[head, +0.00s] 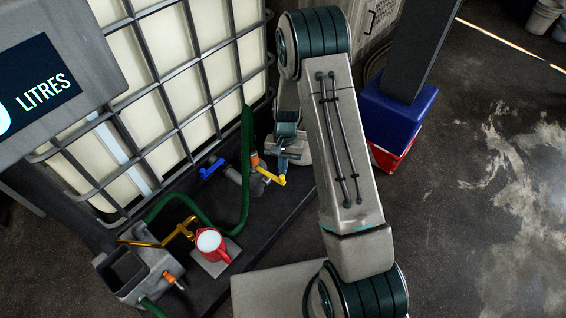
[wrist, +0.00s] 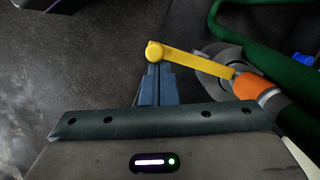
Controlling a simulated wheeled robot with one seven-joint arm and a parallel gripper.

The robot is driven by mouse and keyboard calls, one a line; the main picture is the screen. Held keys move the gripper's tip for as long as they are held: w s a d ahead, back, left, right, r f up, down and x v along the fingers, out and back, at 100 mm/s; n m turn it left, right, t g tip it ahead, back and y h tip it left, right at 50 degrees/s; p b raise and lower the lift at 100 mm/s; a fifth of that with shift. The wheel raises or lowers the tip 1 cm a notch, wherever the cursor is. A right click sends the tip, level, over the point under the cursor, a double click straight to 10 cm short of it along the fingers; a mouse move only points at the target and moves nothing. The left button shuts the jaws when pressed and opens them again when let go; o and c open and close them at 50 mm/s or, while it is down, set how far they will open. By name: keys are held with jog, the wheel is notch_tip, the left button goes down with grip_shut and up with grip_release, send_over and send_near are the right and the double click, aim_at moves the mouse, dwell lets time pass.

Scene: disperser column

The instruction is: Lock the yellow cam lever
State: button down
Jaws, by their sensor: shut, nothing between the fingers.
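The yellow cam lever (head: 270,176) sits at an orange coupling (head: 255,161) on the hose fitting low in front of the caged tank. In the wrist view the lever (wrist: 198,63) runs from its round knob at the left to the orange coupling (wrist: 250,86) at the right, sticking out sideways from it. My gripper (wrist: 155,70) is shut and empty, its fingertips right at the round knob end. I cannot tell whether they touch it. In the head view my gripper (head: 281,165) is beside the lever, partly hidden by my arm.
A blue valve handle (head: 212,168) and a green hose (head: 246,150) are close to the fitting. A grey box (head: 128,272) is at the lower left. Blue and red crates (head: 395,115) stand at the right; open floor lies beyond.

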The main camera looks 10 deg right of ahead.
jog(key=shift+s+m, duration=0.15)
jog(key=shift+m, duration=0.15)
dwell(0.5)
jog(key=w+d+r+p, duration=0.2)
jog(key=w+r, duration=0.4)
jog(key=r, duration=0.3)
jog(key=shift+r+p, duration=0.4)
jog(key=shift+p, duration=0.05)
jog(key=shift+d, duration=0.1)
